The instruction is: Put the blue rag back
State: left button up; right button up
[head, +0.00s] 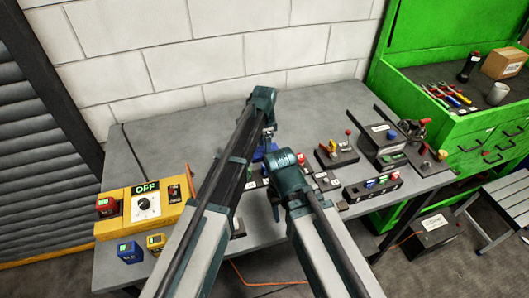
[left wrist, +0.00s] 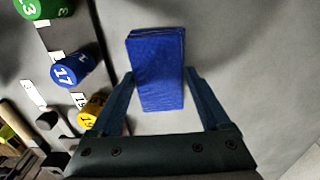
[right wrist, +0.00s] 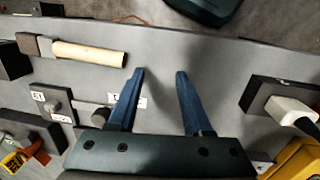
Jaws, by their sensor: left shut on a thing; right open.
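The blue rag (left wrist: 157,70) is a folded block between the fingers of my left gripper (left wrist: 160,78) in the left wrist view. That gripper is shut on it. In the head view only a small blue patch of the rag (head: 258,155) shows beside my left gripper, over the back middle of the grey table. My right gripper (right wrist: 160,75) is open and empty in the right wrist view, over bare grey tabletop. In the head view its fingers are partly hidden by its own arm.
Numbered blue (left wrist: 72,70) and yellow (left wrist: 92,108) pieces stand left of the rag. A wooden-handled tool (right wrist: 88,54) and a dark holder (right wrist: 270,100) flank my right gripper. A yellow control box (head: 145,208) sits at the left.

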aim_at(264, 150)
pick_arm(q)
jog(key=shift+f, duration=0.15)
pick_arm(e)
jog(key=shift+f, duration=0.2)
pick_arm(q)
jog(key=o, duration=1)
pick_arm(e)
jog(key=shift+r, duration=0.2)
pick_arm(q)
notch_tip(264, 150, up, 12)
jog(key=p, duration=1.2)
jog(key=shift+r, duration=0.25)
pick_arm(e)
notch_tip(264, 150, up, 12)
